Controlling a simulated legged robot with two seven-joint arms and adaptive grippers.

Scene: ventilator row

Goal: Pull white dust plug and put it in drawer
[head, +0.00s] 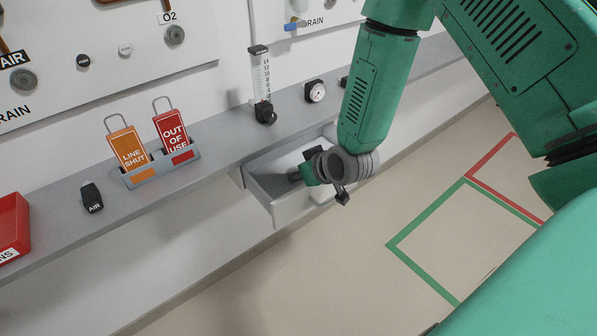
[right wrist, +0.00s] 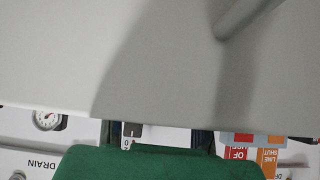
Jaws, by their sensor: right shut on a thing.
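A small white round cap (head: 126,49), which looks like a white dust plug, sits on the wall panel left of the O2 outlet. The grey-white drawer (head: 262,190) under the shelf stands open. My right gripper (head: 297,177) reaches over the drawer's front, its fingers down inside the drawer. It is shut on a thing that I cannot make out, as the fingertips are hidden. In the right wrist view a pale surface (right wrist: 60,60), probably the drawer front, fills the upper part and covers the fingertips. My left gripper is not in view.
On the shelf stand a rack (head: 160,168) with tags, a black AIR fob (head: 91,197), a flowmeter (head: 262,85) and a gauge (head: 315,92). A red bin (head: 12,225) is at far left. The floor before the drawer is clear, with green and red lines.

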